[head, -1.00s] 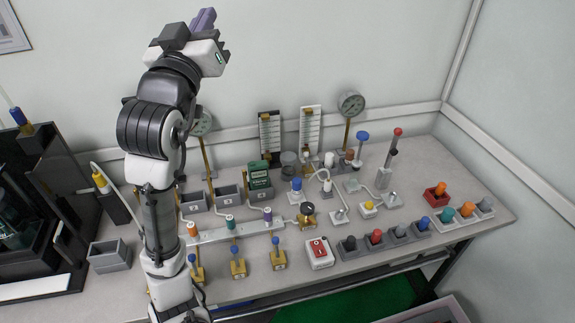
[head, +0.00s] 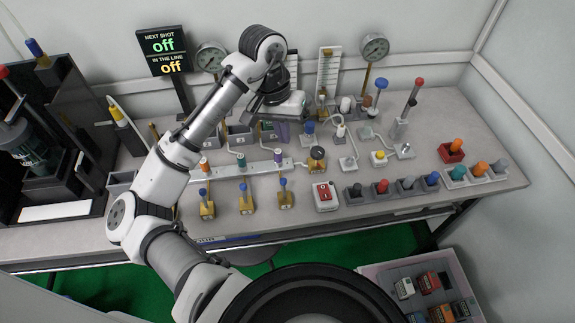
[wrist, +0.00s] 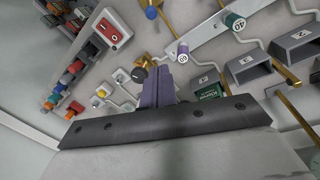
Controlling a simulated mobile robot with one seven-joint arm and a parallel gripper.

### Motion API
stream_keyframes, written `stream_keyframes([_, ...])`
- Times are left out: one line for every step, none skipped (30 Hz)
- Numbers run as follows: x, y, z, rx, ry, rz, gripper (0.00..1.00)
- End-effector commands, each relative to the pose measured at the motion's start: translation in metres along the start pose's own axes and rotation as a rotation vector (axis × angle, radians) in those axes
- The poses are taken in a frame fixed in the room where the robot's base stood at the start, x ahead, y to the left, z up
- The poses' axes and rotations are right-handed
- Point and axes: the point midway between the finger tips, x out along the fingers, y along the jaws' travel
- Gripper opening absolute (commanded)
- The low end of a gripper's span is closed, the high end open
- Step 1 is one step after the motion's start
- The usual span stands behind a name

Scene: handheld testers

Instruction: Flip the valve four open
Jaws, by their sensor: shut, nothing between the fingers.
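A pale manifold bar (head: 229,171) lies on the bench with several coloured caps. Its purple cap (head: 278,156) also shows in the wrist view (wrist: 183,52), and its teal cap (head: 242,161) in the wrist view (wrist: 236,20). Both have white marks too small to read surely. Brass valves with blue tops (head: 283,188) stand in front of the bar. I cannot tell which one is valve four. My gripper (head: 282,133) is over the bench behind the bar, its purple fingers (wrist: 160,78) shut and empty, apart from the purple cap.
A black-knobbed brass fitting (head: 317,157) stands at the bar's right end, with a red-and-white switch box (head: 325,196) in front. Gauges (head: 375,48), tubes and small stations crowd the back and right. A sign (head: 163,52) reads "next shot off, in the line off".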

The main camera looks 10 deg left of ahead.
Motion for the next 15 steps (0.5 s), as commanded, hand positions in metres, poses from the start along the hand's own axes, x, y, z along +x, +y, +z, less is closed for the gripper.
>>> stream_keyframes([0.0, 0.0, 0.0, 0.0, 0.002, 0.0, 0.0])
stream_keyframes([0.0, 0.0, 0.0, 0.0, 0.002, 0.0, 0.0])
stream_keyframes([0.0, 0.0, -0.001, 0.0, 0.003, 0.001, 0.0])
stream_keyframes([0.0, 0.0, -0.001, 0.0, 0.003, 0.001, 0.0])
stream_keyframes([0.0, 0.0, -0.001, 0.001, 0.004, 0.001, 0.0])
stream_keyframes([0.001, 0.0, -0.001, 0.001, 0.004, 0.001, 0.0])
stream_keyframes([0.001, 0.0, -0.001, 0.0, 0.004, 0.001, 0.0])
stream_keyframes([0.003, 0.0, -0.001, 0.0, 0.004, 0.001, 0.0])
stream_keyframes([0.005, 0.0, -0.001, -0.001, 0.004, 0.001, 0.0])
stream_keyframes([0.008, 0.0, -0.001, -0.001, 0.004, 0.001, 0.0])
stream_keyframes([0.012, 0.0, 0.0, -0.001, 0.003, 0.002, 0.0])
stream_keyframes([0.018, 0.0, 0.0, -0.001, 0.003, 0.002, 0.0])
stream_keyframes([0.023, 0.0, 0.0, -0.001, 0.003, 0.002, 0.0])
stream_keyframes([0.028, 0.0, 0.0, -0.001, 0.003, 0.001, 0.0])
stream_keyframes([0.036, 0.001, 0.0, -0.001, 0.003, 0.002, 0.0])
